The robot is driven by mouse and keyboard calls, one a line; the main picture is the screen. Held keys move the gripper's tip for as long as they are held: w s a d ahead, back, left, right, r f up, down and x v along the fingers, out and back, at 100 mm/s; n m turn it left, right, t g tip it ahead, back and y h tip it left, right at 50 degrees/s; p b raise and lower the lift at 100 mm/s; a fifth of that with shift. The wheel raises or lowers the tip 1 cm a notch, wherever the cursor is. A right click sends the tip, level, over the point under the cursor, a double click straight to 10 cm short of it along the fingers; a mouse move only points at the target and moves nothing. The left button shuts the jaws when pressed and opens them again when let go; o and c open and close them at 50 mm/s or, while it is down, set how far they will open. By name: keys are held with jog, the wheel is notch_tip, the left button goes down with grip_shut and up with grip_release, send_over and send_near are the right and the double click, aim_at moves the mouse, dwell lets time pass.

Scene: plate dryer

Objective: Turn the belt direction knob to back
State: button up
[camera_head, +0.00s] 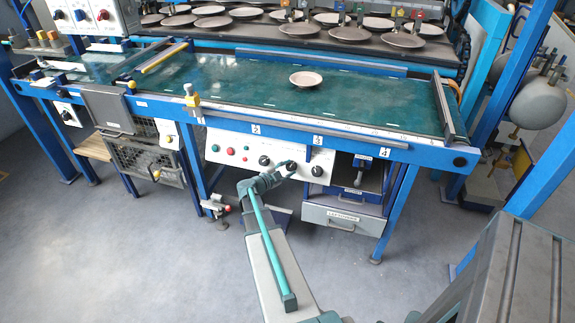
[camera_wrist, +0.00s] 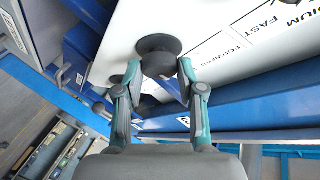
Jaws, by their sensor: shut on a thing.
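The belt direction knob (camera_wrist: 158,45) is a round black knob on the white control panel (camera_wrist: 215,22). A "FORWARD" label shows to its right in the wrist view; a "back" label is not readable. My gripper (camera_wrist: 159,70) has one teal-tipped finger on each side of the knob and is shut on it. The knob's pointer direction cannot be told. In the head view my gripper (camera_head: 284,170) is at the middle of the panel (camera_head: 228,144), by a black knob (camera_head: 291,166), partly covering the panel's lower edge.
Other black knobs (camera_head: 264,160) (camera_head: 316,171) flank it, with red and green buttons farther left. The green belt (camera_head: 240,85) above carries one plate (camera_head: 306,79). A drawer unit (camera_head: 342,217) stands below right. A blue frame beam (camera_wrist: 240,112) runs close under the panel.

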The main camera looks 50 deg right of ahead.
jog(key=shift+r+m+p, duration=0.1)
jog(key=shift+m+p, duration=0.25)
jog(key=shift+m, duration=0.25)
jog(key=shift+y, duration=0.3)
jog(key=o, duration=1.1)
jog(key=v, duration=1.2)
jog(key=shift+w, duration=0.25)
